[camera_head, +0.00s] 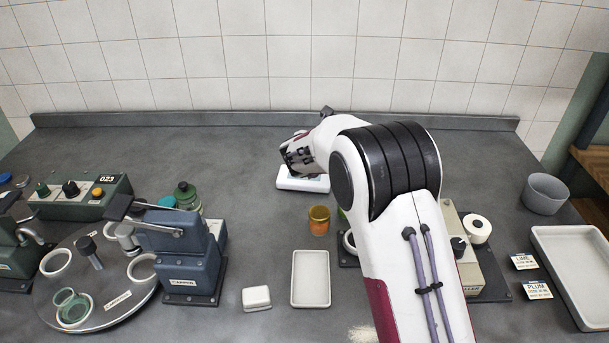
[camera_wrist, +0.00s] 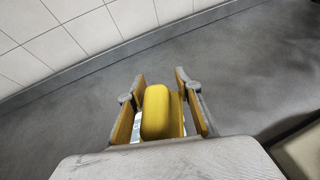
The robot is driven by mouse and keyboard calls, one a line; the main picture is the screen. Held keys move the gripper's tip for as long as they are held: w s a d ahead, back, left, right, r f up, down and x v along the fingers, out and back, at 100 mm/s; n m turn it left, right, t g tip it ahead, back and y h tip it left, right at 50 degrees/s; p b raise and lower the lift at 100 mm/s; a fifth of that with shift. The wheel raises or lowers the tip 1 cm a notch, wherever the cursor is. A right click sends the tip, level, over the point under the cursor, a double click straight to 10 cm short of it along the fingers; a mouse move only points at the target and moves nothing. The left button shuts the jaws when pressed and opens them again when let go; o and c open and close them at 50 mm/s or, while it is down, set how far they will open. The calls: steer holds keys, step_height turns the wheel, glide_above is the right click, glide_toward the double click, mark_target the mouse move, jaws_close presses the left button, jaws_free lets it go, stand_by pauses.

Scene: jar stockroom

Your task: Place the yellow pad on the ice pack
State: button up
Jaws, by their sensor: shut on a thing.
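The yellow pad (camera_wrist: 156,112) is between the two fingers of my gripper (camera_wrist: 157,84) in the wrist view, and the gripper is shut on it. In the head view my arm hides the pad and most of the gripper. A flat white thing (camera_head: 302,184), which looks like the ice pack, lies at the back middle of the table, directly by the end of my arm and partly covered by it. A pale piece of something also shows below the pad in the wrist view. I cannot tell whether the pad touches it.
An amber jar (camera_head: 319,220), a white tray (camera_head: 310,304) and a small white block (camera_head: 256,298) stand in front. A blue machine (camera_head: 184,257) with a round turntable is at the left. A grey bowl (camera_head: 545,193) is at the right. The back left table is clear.

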mark_target(305, 178)
steer(key=shift+w+a, duration=0.75)
steer(key=shift+w, duration=0.05)
steer(key=shift+f, duration=3.1)
steer(key=shift+c, duration=0.2)
steer(key=shift+f, duration=1.85)
steer(key=shift+f, duration=0.1)
steer(key=o, duration=1.1)
